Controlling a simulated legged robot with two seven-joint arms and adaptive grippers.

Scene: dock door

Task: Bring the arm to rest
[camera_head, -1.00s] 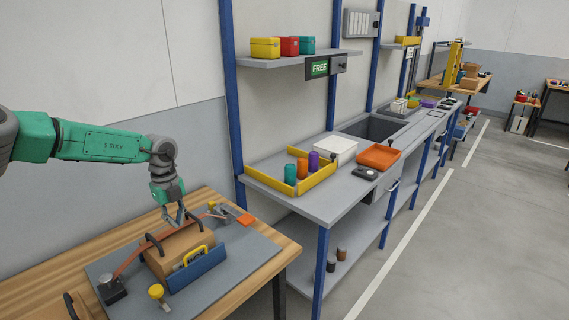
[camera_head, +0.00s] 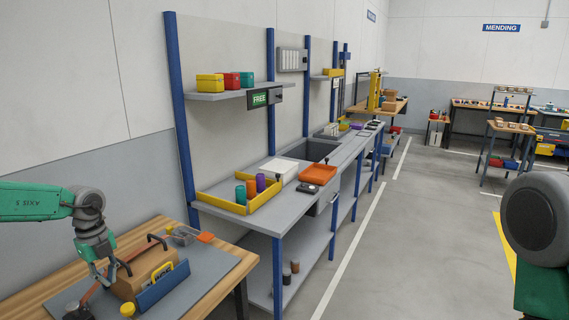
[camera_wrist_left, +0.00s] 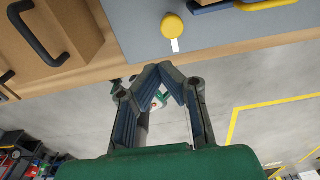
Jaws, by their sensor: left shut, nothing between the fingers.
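My left arm, green and grey, comes in from the left in the head view. Its gripper (camera_head: 104,284) points down beside a brown box (camera_head: 143,272) with dark handles on the workbench. In the left wrist view the fingers (camera_wrist_left: 158,70) meet at their tips, with nothing between them. Whether the gripper touches the box is hard to tell in the head view. Part of my right arm (camera_head: 535,220) shows at the right edge; its gripper is out of view.
The wooden workbench (camera_head: 208,293) carries a grey mat, a blue holder (camera_head: 163,287) and a yellow knob (camera_wrist_left: 173,27). A grey counter (camera_head: 282,221) with a yellow-edged tray (camera_head: 211,203) and an orange tray (camera_head: 313,175) stands behind. The floor (camera_head: 420,250) to the right is clear.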

